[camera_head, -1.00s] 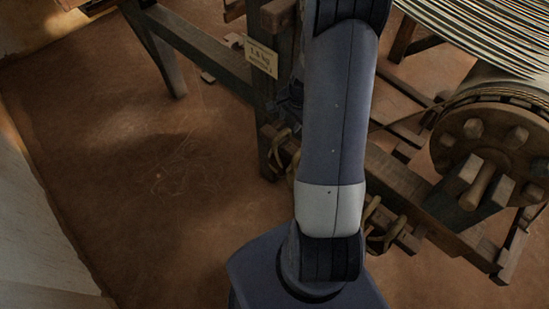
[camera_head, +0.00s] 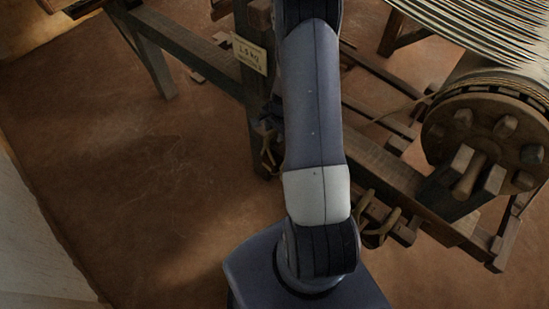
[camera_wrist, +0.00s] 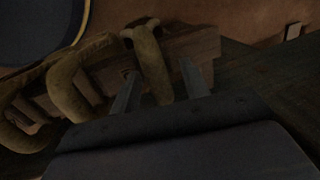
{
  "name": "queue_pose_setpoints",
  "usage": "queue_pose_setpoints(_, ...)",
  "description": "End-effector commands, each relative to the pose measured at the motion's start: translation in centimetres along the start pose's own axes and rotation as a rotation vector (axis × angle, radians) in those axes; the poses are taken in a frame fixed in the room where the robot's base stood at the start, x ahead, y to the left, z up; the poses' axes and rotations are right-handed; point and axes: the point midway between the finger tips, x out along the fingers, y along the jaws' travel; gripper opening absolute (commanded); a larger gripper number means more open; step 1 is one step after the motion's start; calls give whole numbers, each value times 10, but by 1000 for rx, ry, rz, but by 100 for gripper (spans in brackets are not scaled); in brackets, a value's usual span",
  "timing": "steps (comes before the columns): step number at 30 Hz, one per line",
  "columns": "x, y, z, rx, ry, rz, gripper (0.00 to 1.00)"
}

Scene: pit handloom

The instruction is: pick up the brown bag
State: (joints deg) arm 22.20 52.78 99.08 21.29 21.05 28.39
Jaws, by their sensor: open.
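Several brown, sausage-like curved bags lie draped over a wooden bar in the wrist view. One brown bag (camera_wrist: 152,62) lies between the two fingers of my gripper (camera_wrist: 158,70). The fingers are apart, one on each side of it; I cannot tell whether they touch it. Its lower end is hidden by the gripper body. A second brown bag (camera_wrist: 66,92) is to the left, with another (camera_wrist: 22,125) beyond it. In the head view, brown bags (camera_head: 375,222) show right of my arm, and my arm hides the gripper's fingertips.
The wooden bar (camera_wrist: 205,42) runs behind the bags. A loom post carries a paper tag (camera_head: 249,54). A toothed wooden drum (camera_head: 480,140) with stretched threads (camera_head: 480,25) stands at the right. The earth floor (camera_head: 130,170) at the left is clear, bounded by a pale wall (camera_head: 30,250).

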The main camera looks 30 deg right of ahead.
Motion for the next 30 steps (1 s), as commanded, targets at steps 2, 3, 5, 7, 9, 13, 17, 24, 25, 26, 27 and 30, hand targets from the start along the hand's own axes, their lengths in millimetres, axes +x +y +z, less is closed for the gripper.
queue_pose_setpoints(2,0,0,0,0,0,0,43)
queue_pose_setpoints(3,0,0,0,0,0,0,43)
queue_pose_setpoints(5,0,0,0,0,0,0,39)
queue_pose_setpoints(7,0,0,0,0,0,0,33)
queue_pose_setpoints(9,0,0,0,0,0,0,27)
queue_pose_setpoints(13,0,0,0,0,0,0,16)
queue_pose_setpoints(17,0,0,0,0,-1,0,6)
queue_pose_setpoints(24,0,0,0,0,-1,0,0)
queue_pose_setpoints(25,0,0,0,0,-1,1,0)
queue_pose_setpoints(26,0,0,0,0,-1,1,0)
queue_pose_setpoints(27,0,0,0,0,-1,1,0)
queue_pose_setpoints(30,0,0,0,0,-1,1,0)
